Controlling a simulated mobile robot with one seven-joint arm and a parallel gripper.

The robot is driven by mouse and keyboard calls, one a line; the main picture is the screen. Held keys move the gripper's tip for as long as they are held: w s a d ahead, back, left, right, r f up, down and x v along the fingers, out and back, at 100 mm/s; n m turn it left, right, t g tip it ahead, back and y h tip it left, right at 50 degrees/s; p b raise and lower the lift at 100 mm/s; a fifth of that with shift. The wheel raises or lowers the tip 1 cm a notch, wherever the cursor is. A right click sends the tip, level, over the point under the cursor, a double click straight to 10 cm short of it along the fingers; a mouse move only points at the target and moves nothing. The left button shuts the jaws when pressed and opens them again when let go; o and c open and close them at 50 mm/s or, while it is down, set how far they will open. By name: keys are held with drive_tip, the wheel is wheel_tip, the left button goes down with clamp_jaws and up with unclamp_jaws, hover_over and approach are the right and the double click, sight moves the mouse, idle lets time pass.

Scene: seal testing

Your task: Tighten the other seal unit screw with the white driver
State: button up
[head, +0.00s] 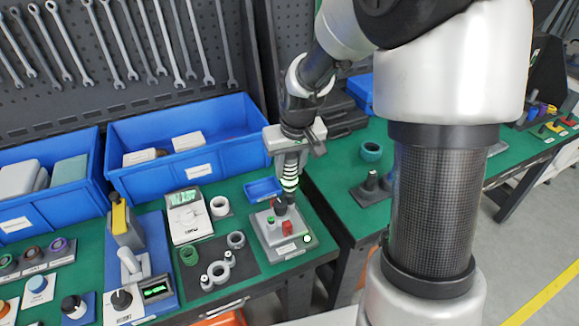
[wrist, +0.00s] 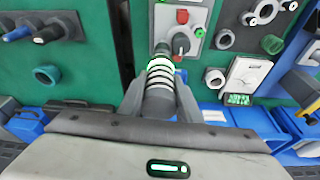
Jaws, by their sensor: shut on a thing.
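My gripper (head: 290,160) is shut on the driver (head: 290,180), a dark cylinder with white bands and glowing green rings. In the wrist view the driver (wrist: 160,75) stands between the two fingers (wrist: 160,98), pointing away from the camera. The driver is roughly upright over the grey seal unit (head: 268,244), which sits at the right end of the near green bench. The unit carries red parts, a dark knob and a green button; it also shows in the wrist view (wrist: 198,14). The driver's tip is at the unit's far side; whether it touches a screw cannot be told.
A small blue tray (head: 263,189) lies behind the unit. A white meter (head: 186,216) and a dark mat (head: 247,268) with rings are to its left. Blue bins (head: 235,125) stand behind. A second bench with a teal ring (head: 371,151) is to the right, past a gap.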

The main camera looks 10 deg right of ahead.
drive_tip(key=shift+r, duration=0.1)
idle(0.3)
drive_tip(key=shift+r+p, duration=1.85)
drive_tip(key=shift+r, duration=0.65)
drive_tip(key=shift+w+f, duration=0.1)
